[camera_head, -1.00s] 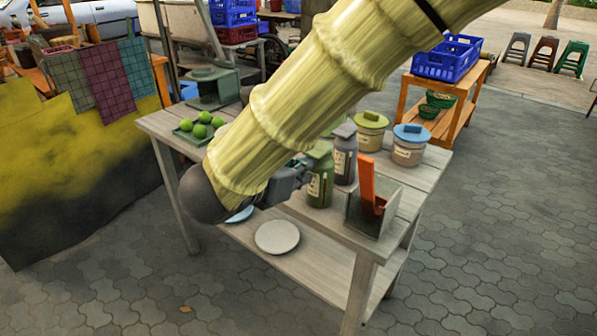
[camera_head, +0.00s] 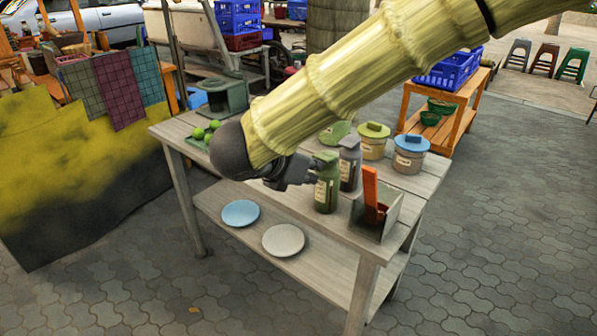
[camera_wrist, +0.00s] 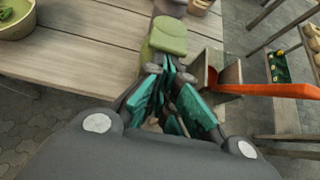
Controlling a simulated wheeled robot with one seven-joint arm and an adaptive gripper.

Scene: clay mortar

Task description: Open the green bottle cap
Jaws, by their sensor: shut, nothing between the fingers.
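The green bottle (camera_head: 326,190) stands upright near the table's front edge, with its green cap (camera_head: 327,157) on top. The cap also shows in the wrist view (camera_wrist: 168,36), just beyond the fingertips. My gripper (camera_head: 311,170) is beside the bottle's upper part, on its left; whether it touches is unclear. In the wrist view the teal-padded fingers of my gripper (camera_wrist: 166,66) are shut with nothing held. The bottle's body is mostly hidden there by the fingers.
A grey bottle (camera_head: 349,170) stands close behind, right of the green one. A box (camera_head: 388,216) with an orange piece (camera_head: 370,190) is to the right. Lidded jars (camera_head: 373,145) stand behind. Plates (camera_head: 283,240) lie on the lower shelf. The table's front left is clear.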

